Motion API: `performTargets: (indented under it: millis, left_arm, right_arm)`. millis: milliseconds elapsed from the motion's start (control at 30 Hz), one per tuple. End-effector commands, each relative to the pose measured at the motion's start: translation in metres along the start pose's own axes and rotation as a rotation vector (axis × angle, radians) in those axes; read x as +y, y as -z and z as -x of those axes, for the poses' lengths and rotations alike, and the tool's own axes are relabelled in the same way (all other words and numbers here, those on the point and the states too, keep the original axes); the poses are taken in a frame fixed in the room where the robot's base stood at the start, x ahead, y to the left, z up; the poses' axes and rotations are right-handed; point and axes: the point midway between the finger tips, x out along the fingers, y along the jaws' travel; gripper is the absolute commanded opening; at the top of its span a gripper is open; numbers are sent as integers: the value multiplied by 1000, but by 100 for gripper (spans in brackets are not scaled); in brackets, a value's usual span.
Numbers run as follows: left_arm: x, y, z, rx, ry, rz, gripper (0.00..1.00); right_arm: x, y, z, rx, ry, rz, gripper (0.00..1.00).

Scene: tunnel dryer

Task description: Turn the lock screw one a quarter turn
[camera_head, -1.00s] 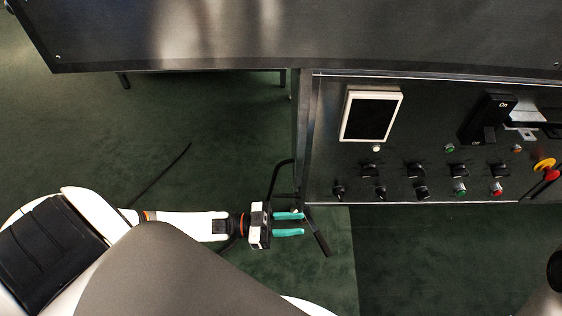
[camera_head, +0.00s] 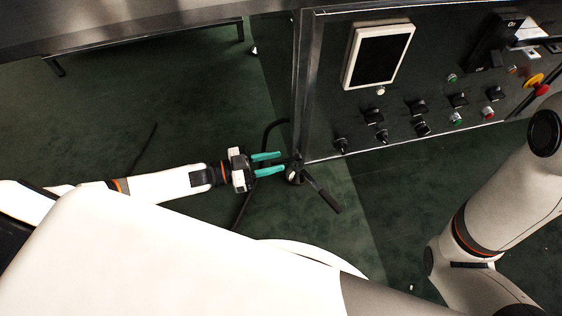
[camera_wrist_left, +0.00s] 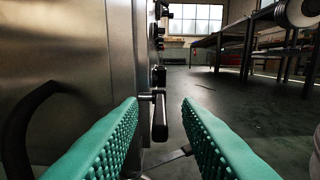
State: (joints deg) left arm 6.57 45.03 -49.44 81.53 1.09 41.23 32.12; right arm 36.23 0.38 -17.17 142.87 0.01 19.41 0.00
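My left gripper (camera_head: 284,162) has two teal fingers, spread apart with nothing between them at the tips. It points at the lower left corner of the control cabinet (camera_head: 315,105). A dark lever with a black grip (camera_head: 323,194) sticks out by that corner, just beyond the fingertips. In the left wrist view the grip (camera_wrist_left: 160,117) shows ahead, seen through the gap between the fingers, and appears apart from them. I cannot tell for certain which part is lock screw one. My right gripper is not in view.
The cabinet front carries a white-framed screen (camera_head: 378,57), several black knobs and a red-yellow switch (camera_head: 537,85). A black curved handle (camera_wrist_left: 22,122) is at the left in the left wrist view. Tables (camera_wrist_left: 255,40) stand farther off. My right arm (camera_head: 495,220) is at the right.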

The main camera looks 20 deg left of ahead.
Motion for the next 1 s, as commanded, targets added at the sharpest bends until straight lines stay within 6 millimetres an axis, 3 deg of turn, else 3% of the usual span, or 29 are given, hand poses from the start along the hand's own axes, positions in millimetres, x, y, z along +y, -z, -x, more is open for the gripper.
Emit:
performTargets:
  millis: [200,567,767,1000]
  left_arm:
    - [0,1,-25,-1,0,0,31]
    - [0,0,-29,0,0,0,31]
    - [0,0,-29,0,0,0,0]
    - [0,0,-29,0,0,0,0]
  right_arm:
    - [3,-10,-4,-30,-11,4,20]
    - [4,-11,-6,-36,-14,5,20]
    - [4,-11,-6,-36,-14,5,20]
    - [4,-12,-6,-36,-14,4,20]
